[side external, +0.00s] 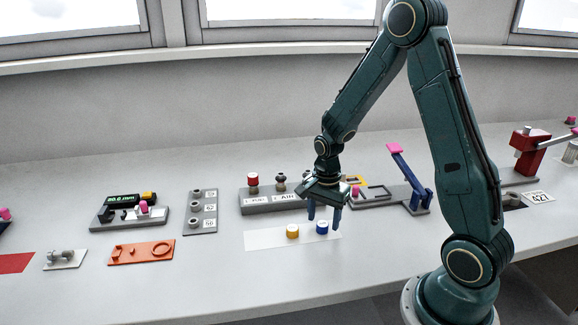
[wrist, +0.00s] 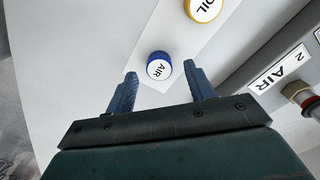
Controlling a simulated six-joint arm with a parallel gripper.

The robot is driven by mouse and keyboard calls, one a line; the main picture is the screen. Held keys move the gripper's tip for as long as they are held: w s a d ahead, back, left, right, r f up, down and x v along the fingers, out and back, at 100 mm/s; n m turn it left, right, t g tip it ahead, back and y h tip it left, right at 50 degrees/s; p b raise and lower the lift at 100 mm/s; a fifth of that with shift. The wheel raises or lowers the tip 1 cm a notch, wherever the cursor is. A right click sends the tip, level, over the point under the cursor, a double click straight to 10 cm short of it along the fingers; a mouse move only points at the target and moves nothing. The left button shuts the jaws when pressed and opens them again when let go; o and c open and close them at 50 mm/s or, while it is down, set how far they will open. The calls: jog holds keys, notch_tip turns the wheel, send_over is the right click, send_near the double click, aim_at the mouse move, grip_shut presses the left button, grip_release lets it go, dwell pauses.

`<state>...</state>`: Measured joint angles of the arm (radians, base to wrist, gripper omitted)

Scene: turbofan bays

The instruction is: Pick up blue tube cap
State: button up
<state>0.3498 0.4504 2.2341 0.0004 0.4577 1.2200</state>
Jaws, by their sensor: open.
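The blue tube cap (side external: 322,227) stands on a white mat (side external: 265,241) on the bench. In the wrist view the blue cap (wrist: 159,66) has a white top marked AIR and lies just beyond the fingertips, roughly centred between them. My gripper (side external: 323,221) is open and empty, with its blue fingers pointing down over the cap. In the wrist view its fingertips (wrist: 160,73) are well apart, one on each side of the cap's line. The fingers show no clear contact with the cap.
A yellow cap (side external: 292,231), marked OIL in the wrist view (wrist: 204,8), stands left of the blue cap on the same mat. A grey block (side external: 262,204) with labelled fittings stands behind. An orange plate (side external: 141,252) lies left. Bench in front of the mat is clear.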

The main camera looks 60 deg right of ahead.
jog(key=shift+f, duration=0.45)
jog(key=c, duration=1)
